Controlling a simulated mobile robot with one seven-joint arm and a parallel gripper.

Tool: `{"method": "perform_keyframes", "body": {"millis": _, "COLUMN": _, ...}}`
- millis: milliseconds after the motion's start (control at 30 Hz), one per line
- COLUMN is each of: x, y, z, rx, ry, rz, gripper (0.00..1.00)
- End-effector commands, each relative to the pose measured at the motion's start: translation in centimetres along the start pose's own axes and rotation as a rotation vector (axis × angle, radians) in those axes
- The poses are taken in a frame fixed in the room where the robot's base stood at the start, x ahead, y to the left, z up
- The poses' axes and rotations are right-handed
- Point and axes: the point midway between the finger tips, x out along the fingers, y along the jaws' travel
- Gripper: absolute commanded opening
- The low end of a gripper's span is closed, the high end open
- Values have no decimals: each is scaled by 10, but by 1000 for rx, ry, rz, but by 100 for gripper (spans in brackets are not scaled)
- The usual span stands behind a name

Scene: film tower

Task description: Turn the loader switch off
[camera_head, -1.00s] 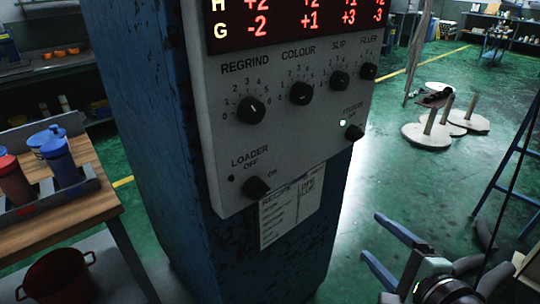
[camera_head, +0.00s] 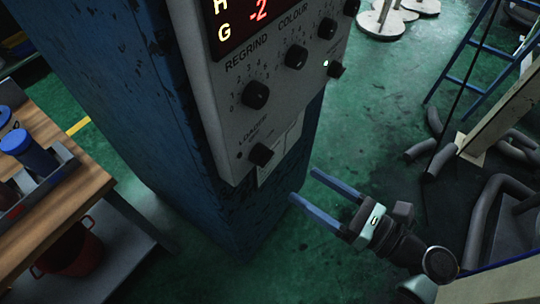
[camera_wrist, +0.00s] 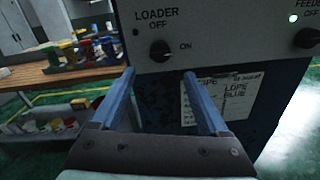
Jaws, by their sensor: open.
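The loader switch (camera_head: 261,154) is a black knob low on the grey control panel (camera_head: 225,135). In the wrist view the loader switch (camera_wrist: 161,51) has OFF printed above it and ON to its right. I cannot clearly tell which way its pointer faces. The small lamp (camera_wrist: 136,32) beside the LOADER label looks dark. My gripper (camera_head: 304,185) is open and empty, right of and below the knob in the head view, apart from it. In the wrist view the knob appears just above and between the fingertips of my gripper (camera_wrist: 158,73).
The FEEDER knob (camera_wrist: 308,38) with a lit green lamp (camera_wrist: 293,18) is to the right. Other knobs, such as REGRIND (camera_head: 255,95), sit above. A paper sheet (camera_wrist: 206,98) is below the panel. A wooden bench (camera_head: 75,200) stands left; a blue ladder (camera_head: 463,60) stands right.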

Motion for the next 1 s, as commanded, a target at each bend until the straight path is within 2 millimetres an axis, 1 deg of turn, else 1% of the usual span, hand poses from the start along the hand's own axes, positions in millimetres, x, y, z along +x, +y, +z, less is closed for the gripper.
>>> {"method": "perform_keyframes", "body": {"millis": 33, "x": 12, "y": 1, "z": 0, "rx": 0, "ry": 1, "rz": 5, "gripper": 78}}
{"method": "perform_keyframes", "body": {"millis": 200, "x": 48, "y": 1, "z": 0, "rx": -1, "ry": 2, "rz": 4, "gripper": 78}}
{"method": "perform_keyframes", "body": {"millis": 300, "x": 66, "y": 1, "z": 0, "rx": -2, "ry": 2, "rz": 2, "gripper": 78}}
{"method": "perform_keyframes", "body": {"millis": 433, "x": 82, "y": 0, "z": 0, "rx": -2, "ry": 2, "rz": 1, "gripper": 78}}
{"method": "perform_keyframes", "body": {"millis": 600, "x": 92, "y": 0, "z": 0, "rx": -2, "ry": 1, "rz": -1, "gripper": 78}}
{"method": "perform_keyframes", "body": {"millis": 867, "x": 93, "y": 0, "z": 0, "rx": -2, "ry": 1, "rz": -1, "gripper": 78}}
{"method": "perform_keyframes", "body": {"millis": 967, "x": 92, "y": 0, "z": 0, "rx": -2, "ry": 1, "rz": -1, "gripper": 62}}
{"method": "perform_keyframes", "body": {"millis": 1000, "x": 92, "y": 0, "z": 0, "rx": -2, "ry": 1, "rz": -1, "gripper": 55}}
